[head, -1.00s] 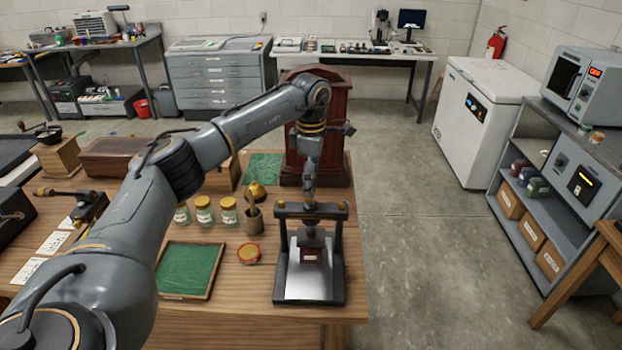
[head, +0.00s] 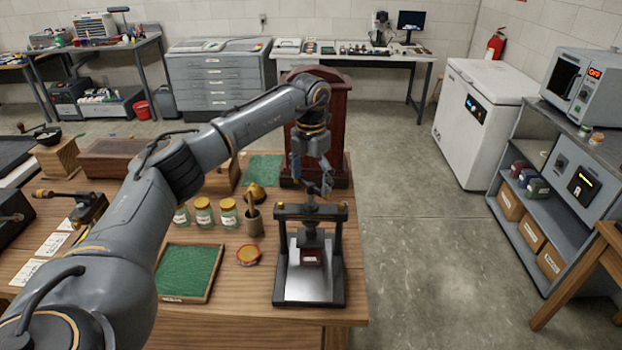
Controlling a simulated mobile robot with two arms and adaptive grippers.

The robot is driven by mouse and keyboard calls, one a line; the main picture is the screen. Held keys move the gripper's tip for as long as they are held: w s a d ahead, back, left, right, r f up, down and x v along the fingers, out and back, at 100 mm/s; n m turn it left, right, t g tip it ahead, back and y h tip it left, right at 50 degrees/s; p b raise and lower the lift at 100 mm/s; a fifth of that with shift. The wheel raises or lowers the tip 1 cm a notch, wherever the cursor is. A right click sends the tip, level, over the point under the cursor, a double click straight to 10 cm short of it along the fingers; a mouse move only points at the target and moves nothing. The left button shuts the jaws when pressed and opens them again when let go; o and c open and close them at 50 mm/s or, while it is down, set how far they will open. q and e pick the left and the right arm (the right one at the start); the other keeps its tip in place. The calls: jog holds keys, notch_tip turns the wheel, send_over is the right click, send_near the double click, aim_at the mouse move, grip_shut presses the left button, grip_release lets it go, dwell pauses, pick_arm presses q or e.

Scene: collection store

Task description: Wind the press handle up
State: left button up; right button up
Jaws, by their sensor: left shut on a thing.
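The press (head: 282,270) stands near the front right of the wooden table, with a dark crossbar, two posts and a pale metal bed. A small dark red block (head: 311,257) lies on the bed below the press's central screw. My left gripper (head: 312,190) points down just above the crossbar, directly over the screw. It is shut on the press handle, which is mostly hidden by the fingers. My right gripper is not in view.
A tall red-brown wooden case (head: 335,130) stands close behind the press. Open floor lies to the right.

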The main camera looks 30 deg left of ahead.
aim_at(312, 184)
pick_arm(q)
jog(key=n, duration=0.3)
jog(key=f+n, duration=0.1)
jog(key=shift+s+d+f+n, duration=0.1)
jog(key=shift+s+n, duration=0.2)
jog(key=shift+n, duration=1.6)
jog(key=o, duration=1.1)
jog(key=shift+w, duration=0.1)
jog(key=shift+c, duration=0.2)
jog(key=shift+w, duration=0.15)
notch_tip(312, 184, up, 12)
